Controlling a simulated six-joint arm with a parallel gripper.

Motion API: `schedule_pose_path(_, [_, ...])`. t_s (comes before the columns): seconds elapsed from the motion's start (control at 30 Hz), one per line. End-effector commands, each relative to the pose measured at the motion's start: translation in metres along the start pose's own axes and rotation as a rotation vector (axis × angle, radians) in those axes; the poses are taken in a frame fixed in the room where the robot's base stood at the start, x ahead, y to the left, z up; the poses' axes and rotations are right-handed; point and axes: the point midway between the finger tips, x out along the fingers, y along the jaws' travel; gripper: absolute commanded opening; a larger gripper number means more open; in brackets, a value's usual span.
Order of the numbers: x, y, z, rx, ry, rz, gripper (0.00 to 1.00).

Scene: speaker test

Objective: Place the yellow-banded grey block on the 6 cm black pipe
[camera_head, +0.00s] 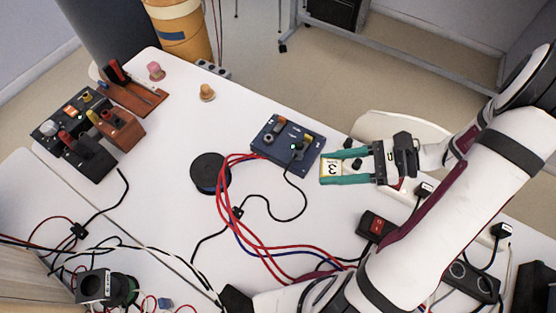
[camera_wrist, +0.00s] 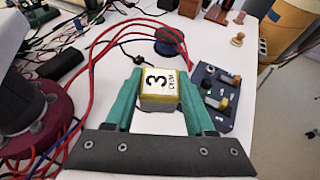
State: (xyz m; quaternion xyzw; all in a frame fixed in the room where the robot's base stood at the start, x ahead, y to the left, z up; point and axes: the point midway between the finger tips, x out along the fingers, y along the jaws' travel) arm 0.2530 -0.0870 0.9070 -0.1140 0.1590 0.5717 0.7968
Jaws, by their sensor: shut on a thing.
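I cannot tell whether this is the 6 cm black pipe.
Red, blue and black cables (camera_head: 262,222) run across the table (camera_head: 160,220) near the black cylinder. Pink and orange knob-like pieces (camera_head: 207,92) and several devices stand at the left.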

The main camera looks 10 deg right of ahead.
Motion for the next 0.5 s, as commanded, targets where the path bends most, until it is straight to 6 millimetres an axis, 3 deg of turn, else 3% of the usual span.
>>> schedule_pose_path(0.13, [0.072, -0.019, 0.051, -0.1, 0.001, 0.232, 0.0])
schedule_pose_path(0.27, [0.141, -0.011, 0.101, -0.182, 0.001, 0.431, 0.0])
schedule_pose_path(0.37, [0.193, 0.014, 0.142, -0.245, 0.0, 0.583, 0.0])
schedule_pose_path(0.5, [0.253, 0.07, 0.194, -0.328, 0.0, 0.783, 0.0])
